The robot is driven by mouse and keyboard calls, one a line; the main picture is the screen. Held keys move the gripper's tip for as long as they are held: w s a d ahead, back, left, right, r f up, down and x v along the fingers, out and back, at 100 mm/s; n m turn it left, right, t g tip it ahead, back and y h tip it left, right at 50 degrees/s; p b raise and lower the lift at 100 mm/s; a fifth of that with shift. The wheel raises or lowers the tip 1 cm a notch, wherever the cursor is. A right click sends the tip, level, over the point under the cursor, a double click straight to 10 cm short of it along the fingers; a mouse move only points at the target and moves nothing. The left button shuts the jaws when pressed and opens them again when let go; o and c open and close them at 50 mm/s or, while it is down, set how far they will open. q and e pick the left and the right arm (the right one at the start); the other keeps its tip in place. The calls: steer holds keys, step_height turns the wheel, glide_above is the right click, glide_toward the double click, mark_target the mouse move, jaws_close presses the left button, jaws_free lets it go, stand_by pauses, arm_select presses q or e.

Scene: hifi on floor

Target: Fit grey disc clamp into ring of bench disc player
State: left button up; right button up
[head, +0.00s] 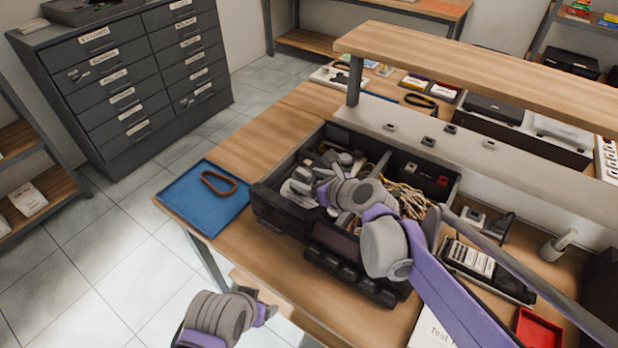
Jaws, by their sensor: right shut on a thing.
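My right gripper (308,188) reaches into the left part of an open black box (262,203) on the wooden bench. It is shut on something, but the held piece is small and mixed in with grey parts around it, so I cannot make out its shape. I cannot single out the grey disc clamp. No player ring shows clearly; a dark unit with a row of buttons (345,270) stands against the box's front, partly behind my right arm. My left gripper (268,302) is low at the bench's front edge, away from the box; its fingers are unclear.
Cables (408,198) fill the box's middle. A raised shelf (450,65) runs behind. A dark device (488,270) and a red tray (538,330) are at right. Bare bench lies behind the mat.

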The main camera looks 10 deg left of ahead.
steer(key=shift+f+b, duration=0.45)
steer(key=shift+f, duration=0.25)
stand_by(0.9)
steer(key=o, duration=1.3)
steer(key=shift+o, duration=0.2)
steer(key=shift+s, duration=0.1)
steer(key=p+v, duration=0.1)
steer(key=v, duration=0.9)
steer(key=shift+s+d+r, duration=0.2)
steer(key=shift+d, duration=0.05)
steer(key=shift+r, duration=0.15)
step_height(320, 180, up, 7)
steer(key=p, duration=0.5)
steer(key=shift+f, duration=0.2)
